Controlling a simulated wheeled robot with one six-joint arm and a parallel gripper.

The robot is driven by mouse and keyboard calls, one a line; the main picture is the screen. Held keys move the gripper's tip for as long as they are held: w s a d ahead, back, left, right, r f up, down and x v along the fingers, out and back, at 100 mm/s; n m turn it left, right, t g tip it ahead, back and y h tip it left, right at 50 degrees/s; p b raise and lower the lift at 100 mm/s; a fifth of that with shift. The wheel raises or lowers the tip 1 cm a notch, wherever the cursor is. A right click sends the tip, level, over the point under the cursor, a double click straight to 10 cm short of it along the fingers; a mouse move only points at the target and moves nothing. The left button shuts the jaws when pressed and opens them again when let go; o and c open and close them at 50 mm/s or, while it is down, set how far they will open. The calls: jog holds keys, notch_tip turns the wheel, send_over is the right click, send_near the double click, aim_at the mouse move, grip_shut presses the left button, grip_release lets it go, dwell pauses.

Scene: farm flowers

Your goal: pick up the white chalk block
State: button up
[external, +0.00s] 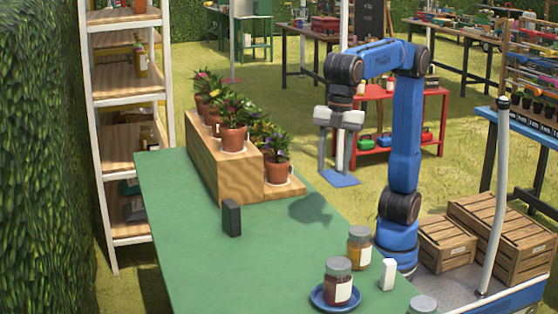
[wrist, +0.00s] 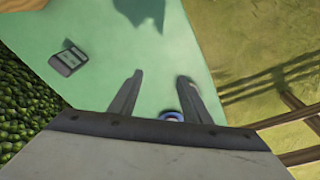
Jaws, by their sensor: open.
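A small upright white block (external: 387,274), which looks like the chalk block, stands on the green table (external: 285,262) near its right edge in the external view. I cannot make it out in the wrist view. My gripper (external: 331,165) hangs fingers down, high above the table and well beyond the white block. In the wrist view my gripper (wrist: 160,76) is open, with nothing between its fingers.
An amber jar (external: 359,248) stands beside the white block. A dark red jar (external: 338,282) sits on a blue saucer (external: 318,297). A dark block (external: 231,217) stands mid-table. Potted flowers (external: 232,135) fill a wooden stand (external: 236,180).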

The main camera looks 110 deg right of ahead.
jog(key=w+a+n, duration=0.1)
jog(key=a+n, duration=0.2)
jog(key=a, duration=1.2)
jog(key=n+g+h, duration=0.1)
jog(key=n, duration=0.2)
send_over(388, 275)
jog(key=d, duration=0.3)
jog(key=f, duration=1.3)
jog(key=shift+s+a+f, duration=0.15)
jog(key=shift+s+a, duration=0.05)
jog(key=shift+s, duration=0.2)
jog(key=shift+a+f, duration=0.2)
jog(key=shift+f, duration=0.55)
jog(key=shift+a+f, duration=0.25)
jog(key=shift+f, duration=0.5)
jog(key=shift+a+f, duration=0.2)
jog(key=shift+f, duration=1)
jog(key=shift+c, duration=0.4)
grip_shut()
